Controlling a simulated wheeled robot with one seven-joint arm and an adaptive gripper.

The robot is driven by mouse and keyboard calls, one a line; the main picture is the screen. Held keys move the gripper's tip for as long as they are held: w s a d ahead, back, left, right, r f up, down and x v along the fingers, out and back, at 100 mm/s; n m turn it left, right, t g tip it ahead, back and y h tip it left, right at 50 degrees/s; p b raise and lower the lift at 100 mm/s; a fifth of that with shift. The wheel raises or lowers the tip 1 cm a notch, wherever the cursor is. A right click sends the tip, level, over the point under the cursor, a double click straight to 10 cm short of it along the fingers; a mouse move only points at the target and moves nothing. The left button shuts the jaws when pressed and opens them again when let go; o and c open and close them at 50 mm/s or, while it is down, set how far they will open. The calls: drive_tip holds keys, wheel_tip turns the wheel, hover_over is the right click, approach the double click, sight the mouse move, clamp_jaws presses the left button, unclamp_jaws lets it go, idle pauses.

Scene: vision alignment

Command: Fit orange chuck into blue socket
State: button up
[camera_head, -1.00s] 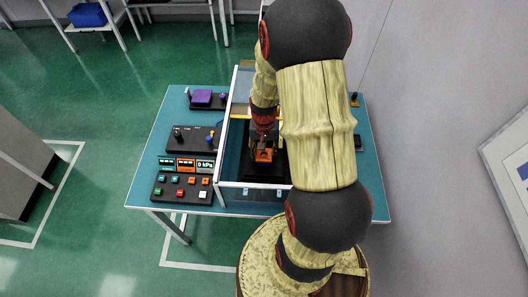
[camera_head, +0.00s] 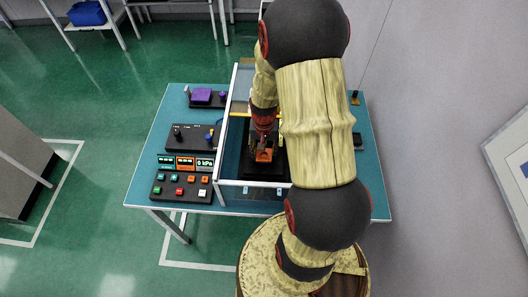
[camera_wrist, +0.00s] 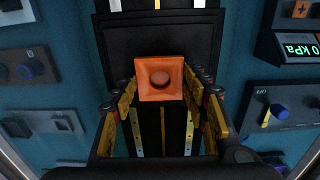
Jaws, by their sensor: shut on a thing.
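The orange chuck (camera_wrist: 160,78) is a square orange block with a round raised boss, seen face-on in the wrist view. It also shows as a small orange patch in the head view (camera_head: 264,155). My gripper (camera_wrist: 160,92) has its yellow-and-black fingers on both sides of the chuck and is shut on it. In the head view, my gripper (camera_head: 263,139) is inside the framed enclosure, partly hidden by my arm. I cannot make out the blue socket in either view.
A black fixture with rails (camera_wrist: 160,25) lies beyond the chuck. The enclosure's pale frame (camera_head: 226,150) stands close on the left. Control panels (camera_head: 182,187) with buttons and a 0 kPa readout (camera_wrist: 310,50) sit on the blue-green table (camera_head: 150,195).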

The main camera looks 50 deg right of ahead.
sight(264, 156)
drive_tip(key=shift+f, duration=0.4)
drive_tip(key=o, duration=1.3)
drive_tip(key=shift+c, duration=0.2)
drive_tip(key=shift+o, duration=0.4)
wheel_tip(264, 156, up, 12)
drive_tip(key=s+a+r+n+t+b, duration=0.2)
drive_tip(key=a+r+n, duration=0.3)
drive_tip(key=a+r, duration=0.4)
drive_tip(key=s+a+r+n+t+b, duration=0.2)
drive_tip(key=s+a+r+n, duration=0.3)
drive_tip(key=a+r, duration=0.4)
drive_tip(key=a+t, duration=0.1)
drive_tip(key=a, duration=0.3)
drive_tip(key=shift+s+a+t, duration=0.25)
drive_tip(key=shift+a+t, duration=0.05)
drive_tip(key=shift+a, duration=0.05)
